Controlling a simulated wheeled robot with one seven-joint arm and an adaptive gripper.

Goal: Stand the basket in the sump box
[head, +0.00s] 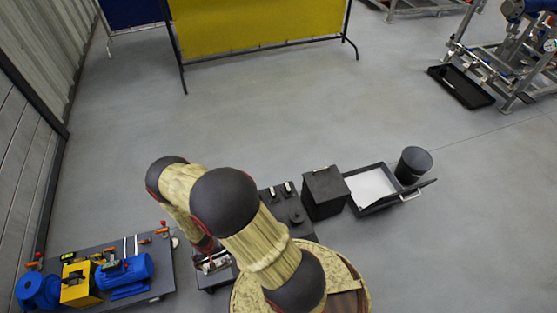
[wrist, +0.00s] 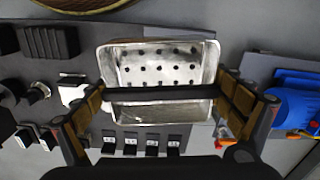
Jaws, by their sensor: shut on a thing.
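The basket (wrist: 160,68) is a bright metal, rectangular pan with rows of holes in its floor, seen from above in the wrist view. A dark bar crosses its near part. My gripper (wrist: 163,98) has its fingers spread on the left and right sides of the basket and is shut on it. In the head view a small silvery part of the basket (head: 216,263) shows beside my arm; my gripper is mostly hidden there. A black box (head: 325,193) stands right of my arm; I cannot tell whether it is the sump box. The basket's underside is hidden.
A tray (head: 357,206) with white contents and a black bin (head: 413,165) stand to the right. A dark bench (head: 165,268) with blue motors is at lower left. A round wooden-topped thing (head: 350,280) is at the bottom. The middle floor is clear.

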